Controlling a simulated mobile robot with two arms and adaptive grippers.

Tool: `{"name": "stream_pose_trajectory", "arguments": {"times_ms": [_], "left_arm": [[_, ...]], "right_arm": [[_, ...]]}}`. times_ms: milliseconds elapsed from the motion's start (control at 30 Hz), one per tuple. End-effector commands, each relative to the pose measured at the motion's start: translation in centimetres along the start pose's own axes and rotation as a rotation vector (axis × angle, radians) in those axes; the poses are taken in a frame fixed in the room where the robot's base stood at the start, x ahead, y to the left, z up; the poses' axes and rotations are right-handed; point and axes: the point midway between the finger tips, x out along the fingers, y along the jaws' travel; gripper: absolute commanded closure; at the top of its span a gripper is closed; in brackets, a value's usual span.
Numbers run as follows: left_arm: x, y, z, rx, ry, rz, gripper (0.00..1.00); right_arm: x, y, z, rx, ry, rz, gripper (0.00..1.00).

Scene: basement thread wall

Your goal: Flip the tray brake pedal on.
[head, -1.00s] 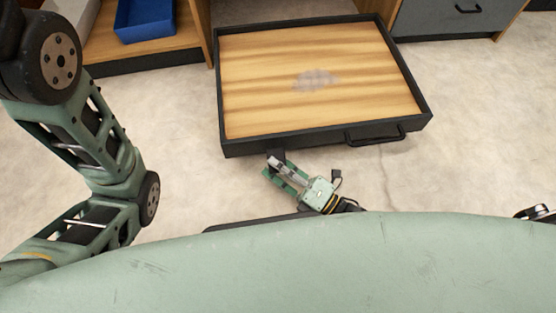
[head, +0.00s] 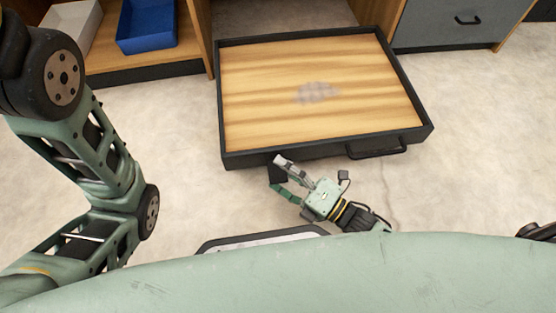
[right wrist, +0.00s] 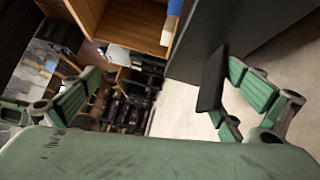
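The tray is a wide wooden panel in a black frame (head: 228,150), low above the floor in the head view. A small dark flap, which looks like the brake pedal (head: 275,174), sticks out below its front edge, left of the handle. It also shows as a black plate in the right wrist view (right wrist: 211,80). My right gripper (head: 279,173) is open at the flap, one finger on each side. In the wrist view the flap lies close to the right-hand finger; I cannot tell whether they touch. My left arm shows at the left, its gripper out of view.
A black handle (head: 376,148) juts from the tray's front, right of my gripper. A shelf with a blue bin (head: 146,28) stands at the back left, and a grey drawer cabinet (head: 440,25) at the back right. The floor around the tray is clear.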

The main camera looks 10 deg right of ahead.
Motion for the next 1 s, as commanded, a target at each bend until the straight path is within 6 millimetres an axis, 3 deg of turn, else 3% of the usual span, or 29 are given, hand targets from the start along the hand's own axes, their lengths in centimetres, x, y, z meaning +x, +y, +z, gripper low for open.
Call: {"name": "stream_pose_trajectory", "arguments": {"times_ms": [33, 100, 133, 367, 767, 800, 900, 1000], "left_arm": [[0.3, -0.1, 0.1, 0.000, 0.000, 0.000, 0.60], [0.3, -0.1, 0.1, 0.000, 0.000, 0.000, 0.60], [0.3, -0.1, 0.1, 0.000, -0.001, 0.000, 0.60], [0.7, -0.1, 0.1, 0.000, 0.003, 0.001, 0.60], [1.4, -0.2, 0.4, 0.000, 0.002, 0.002, 0.60], [1.4, -0.2, 0.5, 0.000, 0.000, 0.002, 0.60], [1.6, -0.3, 0.6, 0.000, -0.001, 0.002, 0.60], [1.7, -0.3, 0.7, 0.000, -0.001, 0.002, 0.60]], "right_arm": [[0.9, 3.5, 1.1, -0.038, -0.005, 0.089, 0.21], [0.9, 3.5, 1.2, -0.038, -0.005, 0.089, 0.21], [0.3, 1.0, 0.6, -0.013, -0.004, 0.015, 0.21], [-0.7, 1.0, 0.5, -0.013, -0.004, 0.013, 0.33], [-3.5, 1.2, 0.5, -0.006, -0.004, 0.012, 0.42], [-3.8, 1.2, 0.5, -0.006, -0.004, 0.012, 0.46], [-4.5, 1.2, 0.4, -0.004, -0.003, 0.009, 0.75], [-5.3, 1.1, 0.3, -0.003, -0.002, 0.004, 0.75]]}}
